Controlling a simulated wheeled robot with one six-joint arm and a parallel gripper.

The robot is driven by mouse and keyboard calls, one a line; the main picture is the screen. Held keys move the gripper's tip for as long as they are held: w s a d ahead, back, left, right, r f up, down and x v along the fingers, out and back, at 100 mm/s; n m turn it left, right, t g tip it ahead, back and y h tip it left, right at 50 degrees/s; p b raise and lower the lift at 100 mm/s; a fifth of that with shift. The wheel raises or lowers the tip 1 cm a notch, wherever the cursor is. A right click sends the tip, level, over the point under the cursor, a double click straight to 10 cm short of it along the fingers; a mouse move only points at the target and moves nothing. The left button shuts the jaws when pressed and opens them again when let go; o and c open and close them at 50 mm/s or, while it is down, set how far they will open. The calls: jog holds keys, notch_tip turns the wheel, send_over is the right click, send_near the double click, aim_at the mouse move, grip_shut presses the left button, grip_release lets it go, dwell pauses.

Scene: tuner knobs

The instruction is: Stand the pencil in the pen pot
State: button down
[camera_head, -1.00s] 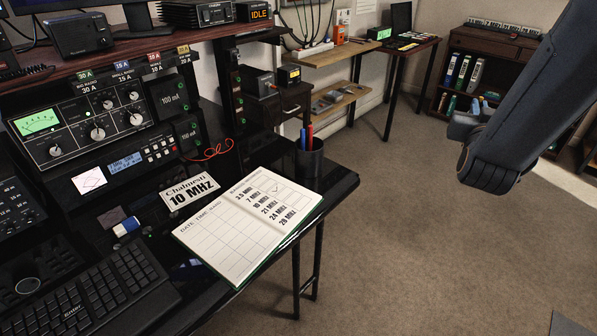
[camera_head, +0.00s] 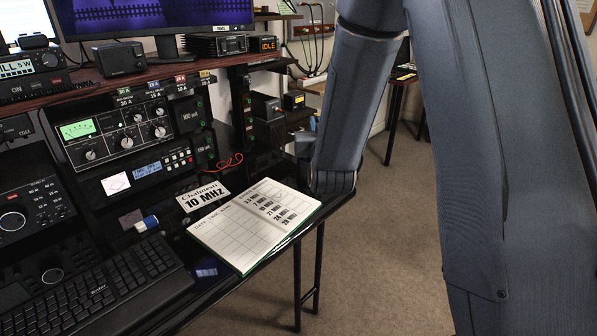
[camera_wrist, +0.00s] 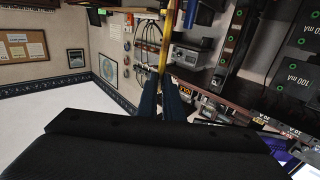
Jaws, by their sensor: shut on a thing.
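My gripper (camera_wrist: 164,92) is in the wrist view, its two dark blue fingers close together on a thin yellow pencil (camera_wrist: 168,38). The pencil runs from between the fingers to the top edge of that view.
An open logbook (camera_head: 245,225) lies on the black desk, left of my arm. A "10 MHz" card (camera_head: 202,197), an eraser (camera_head: 146,223) and a keyboard (camera_head: 95,285) are farther left. Radio equipment (camera_head: 130,137) stands behind. Floor (camera_head: 380,260) is free right of the desk.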

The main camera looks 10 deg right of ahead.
notch_tip(320, 180, down, 9)
jog(key=shift+r, duration=0.15)
dwell(0.4)
jog(key=shift+a, duration=0.1)
jog(key=shift+f, duration=0.2)
jog(key=c, duration=2.2)
grip_release()
jog(key=shift+r, duration=0.1)
